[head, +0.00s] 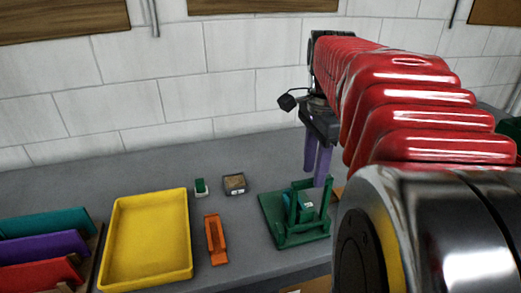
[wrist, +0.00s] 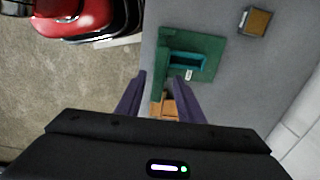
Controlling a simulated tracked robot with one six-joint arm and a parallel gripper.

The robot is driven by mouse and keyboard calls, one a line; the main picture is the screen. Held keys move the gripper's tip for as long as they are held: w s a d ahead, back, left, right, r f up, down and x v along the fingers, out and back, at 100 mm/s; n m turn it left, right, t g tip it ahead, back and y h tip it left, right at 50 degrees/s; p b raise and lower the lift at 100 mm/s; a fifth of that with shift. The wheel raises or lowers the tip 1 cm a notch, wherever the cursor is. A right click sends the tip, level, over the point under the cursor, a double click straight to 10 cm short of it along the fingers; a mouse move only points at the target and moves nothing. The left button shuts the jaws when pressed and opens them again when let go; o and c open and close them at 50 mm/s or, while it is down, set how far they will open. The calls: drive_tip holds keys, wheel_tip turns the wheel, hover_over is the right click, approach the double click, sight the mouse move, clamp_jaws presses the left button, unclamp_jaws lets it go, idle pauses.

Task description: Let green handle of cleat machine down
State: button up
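The green cleat machine (head: 268,222) stands on the grey bench, right of centre in the head view. It has a flat green base, green upright parts and a teal piece with a small white label in its middle. It also shows in the wrist view (wrist: 210,48), where a green bar (wrist: 161,65) runs along its left side. I cannot tell for sure which green part is the handle. My gripper (head: 317,172) has two purple fingers pointing down above the machine's back right side. In the wrist view my gripper (wrist: 160,82) is open, with nothing held between its fingers.
A yellow tray (head: 148,238), an orange tool (head: 215,240), a small green-and-white item (head: 200,187) and a dark box with brown contents (head: 234,183) lie left of the machine. Coloured pieces stand in a rack (head: 45,245) at far left. Brown blocks (wrist: 165,105) show beside the machine.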

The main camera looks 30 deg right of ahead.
drive_tip(key=shift+f, duration=0.95)
clamp_jaws()
drive_tip(key=shift+a, duration=0.1)
